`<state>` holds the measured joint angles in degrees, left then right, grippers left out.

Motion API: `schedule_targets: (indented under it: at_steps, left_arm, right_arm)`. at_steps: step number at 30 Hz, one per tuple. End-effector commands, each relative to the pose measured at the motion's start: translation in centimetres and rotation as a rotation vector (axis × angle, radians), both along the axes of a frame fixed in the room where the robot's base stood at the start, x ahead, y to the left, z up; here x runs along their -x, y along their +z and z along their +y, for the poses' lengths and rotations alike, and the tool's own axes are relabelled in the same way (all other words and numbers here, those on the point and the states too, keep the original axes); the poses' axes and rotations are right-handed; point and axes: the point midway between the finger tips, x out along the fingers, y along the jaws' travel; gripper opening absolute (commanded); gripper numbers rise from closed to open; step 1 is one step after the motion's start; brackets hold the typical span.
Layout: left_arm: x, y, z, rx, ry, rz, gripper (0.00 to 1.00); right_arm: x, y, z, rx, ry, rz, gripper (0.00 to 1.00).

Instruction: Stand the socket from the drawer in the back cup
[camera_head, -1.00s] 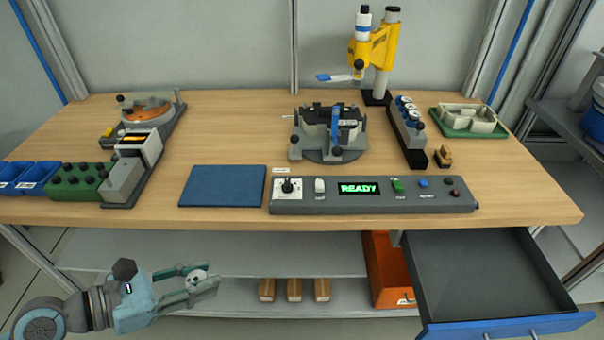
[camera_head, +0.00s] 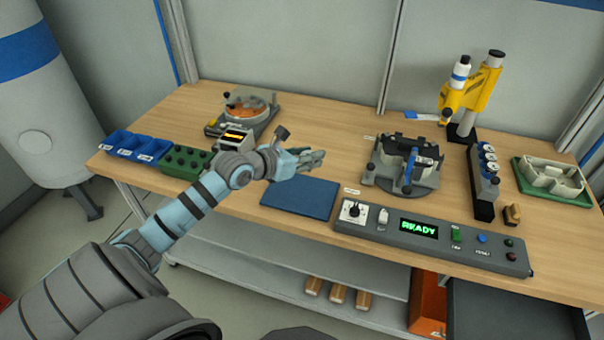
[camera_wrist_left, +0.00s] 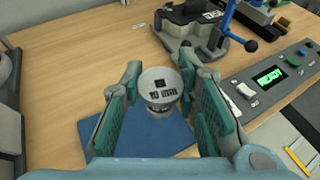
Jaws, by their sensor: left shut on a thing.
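My left gripper (camera_head: 312,158) is above the bench, near the back edge of the blue mat (camera_head: 300,198). In the left wrist view its fingers are shut on a grey round socket (camera_wrist_left: 158,82), whose marked end faces the camera. In the head view the socket is hardly visible between the fingers. The open drawer (camera_head: 510,312) is at the lower right, partly cut off. I cannot make out which thing is the back cup. My right gripper is not in view.
Right of the gripper stands a dark fixture with a blue lever (camera_head: 405,165). The control panel (camera_head: 430,238) reads READY along the front edge. Blue bins (camera_head: 135,147) and a green block with dark knobs (camera_head: 186,162) are at the left. A yellow press (camera_head: 468,95) stands at the back right.

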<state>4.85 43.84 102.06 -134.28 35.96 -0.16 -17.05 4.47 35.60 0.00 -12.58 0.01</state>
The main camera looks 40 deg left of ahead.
Motion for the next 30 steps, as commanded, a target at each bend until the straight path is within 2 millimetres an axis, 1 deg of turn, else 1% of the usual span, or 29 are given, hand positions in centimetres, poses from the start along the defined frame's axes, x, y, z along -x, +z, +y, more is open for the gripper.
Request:
schedule_targets:
  at_steps: [1,3,6,8,11,12,14,15,17,19,21,22,23,26,27,30]
  left_arm:
    - [-1.2,2.8,1.4,0.005,0.067,-0.002,0.00]
    - [-2.3,3.9,3.1,0.004,0.149,-0.001,0.00]
    - [-3.2,4.3,4.5,0.003,0.218,0.002,0.00]
    - [-3.4,3.5,4.9,0.003,0.236,0.004,0.00]
    - [-3.3,0.5,4.9,0.004,0.242,0.010,0.00]
    - [-3.3,-1.1,4.9,0.005,0.241,0.010,0.00]
    - [-3.3,-3.5,4.9,0.007,0.241,0.010,0.00]
    - [-3.3,-5.2,4.8,0.006,0.242,0.009,0.00]
    - [-3.3,-7.8,4.8,0.004,0.240,0.006,0.00]
    - [-3.4,-8.9,4.7,0.009,0.235,0.005,0.00]
    - [-3.4,-10.0,4.8,0.006,0.240,0.004,0.00]
    - [-3.4,-10.5,4.9,0.004,0.242,0.003,0.00]
    - [-3.4,-11.4,4.9,0.002,0.240,0.001,0.00]
    - [-3.4,-13.2,4.9,0.001,0.239,0.001,0.00]
    - [-3.4,-14.3,4.9,0.001,0.240,0.002,0.00]
    - [-3.4,-16.2,4.9,-0.001,0.239,0.001,0.00]
  right_arm:
    - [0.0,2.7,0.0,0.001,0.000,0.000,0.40]
    - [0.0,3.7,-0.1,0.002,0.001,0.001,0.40]
    - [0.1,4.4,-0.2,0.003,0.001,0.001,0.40]
    - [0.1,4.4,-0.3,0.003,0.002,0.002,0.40]
    - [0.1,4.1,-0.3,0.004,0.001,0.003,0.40]
    - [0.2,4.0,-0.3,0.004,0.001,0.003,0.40]
    - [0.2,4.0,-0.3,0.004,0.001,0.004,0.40]
    - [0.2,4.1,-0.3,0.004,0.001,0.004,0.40]
    - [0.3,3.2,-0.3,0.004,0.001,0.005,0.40]
    - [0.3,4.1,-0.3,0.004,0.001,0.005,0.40]
    - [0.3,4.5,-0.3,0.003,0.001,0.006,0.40]
    - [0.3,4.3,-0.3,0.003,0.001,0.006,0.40]
    - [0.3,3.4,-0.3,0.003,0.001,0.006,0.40]
    - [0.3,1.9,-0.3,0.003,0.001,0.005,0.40]
    - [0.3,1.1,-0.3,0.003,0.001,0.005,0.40]
    - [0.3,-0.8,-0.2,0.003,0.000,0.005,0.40]
